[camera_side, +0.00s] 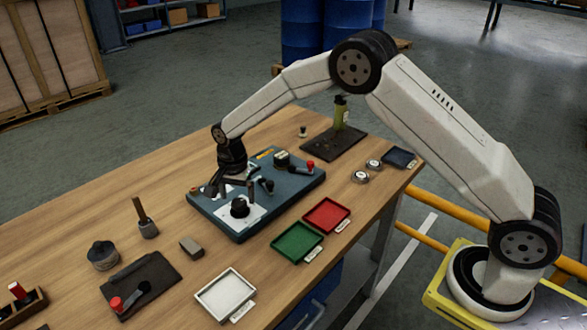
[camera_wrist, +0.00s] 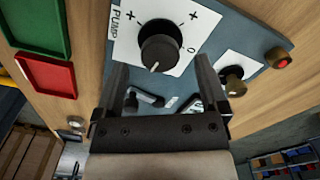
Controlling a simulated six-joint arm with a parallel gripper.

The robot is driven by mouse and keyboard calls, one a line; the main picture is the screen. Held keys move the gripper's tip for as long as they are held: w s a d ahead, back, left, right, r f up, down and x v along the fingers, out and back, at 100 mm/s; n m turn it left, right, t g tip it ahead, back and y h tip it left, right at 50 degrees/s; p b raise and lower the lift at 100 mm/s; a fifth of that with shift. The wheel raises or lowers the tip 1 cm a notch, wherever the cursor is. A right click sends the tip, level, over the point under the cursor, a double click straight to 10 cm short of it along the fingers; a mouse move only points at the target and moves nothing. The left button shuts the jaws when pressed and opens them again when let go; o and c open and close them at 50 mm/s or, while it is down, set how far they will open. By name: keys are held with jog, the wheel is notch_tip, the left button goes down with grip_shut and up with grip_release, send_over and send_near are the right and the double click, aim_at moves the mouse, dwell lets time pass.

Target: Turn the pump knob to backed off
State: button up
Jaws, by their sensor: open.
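The pump knob (camera_side: 239,207) is a round black knob on a white plate of the blue-grey panel (camera_side: 290,193). In the wrist view the knob (camera_wrist: 160,45) is near the top centre. Its pale pointer line points down and slightly left, toward my gripper. The plate (camera_wrist: 128,42) reads PUMP, with a plus sign on each side and a 0 at the right. My gripper (camera_side: 234,189) is over the panel, just behind the knob in the side view. In the wrist view my gripper (camera_wrist: 160,62) is open and empty, fingers apart; I cannot tell its height above the knob.
A second small knob (camera_wrist: 235,85) and a red button (camera_wrist: 278,58) are on the panel to the right in the wrist view. A red-ended lever (camera_side: 306,167) is at the panel's far side. Green (camera_side: 297,242), red (camera_side: 326,214) and white (camera_side: 225,293) trays lie in front.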

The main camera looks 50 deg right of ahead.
jog(key=shift+f, duration=0.9)
grip_shut()
jog(key=shift+n, duration=0.3)
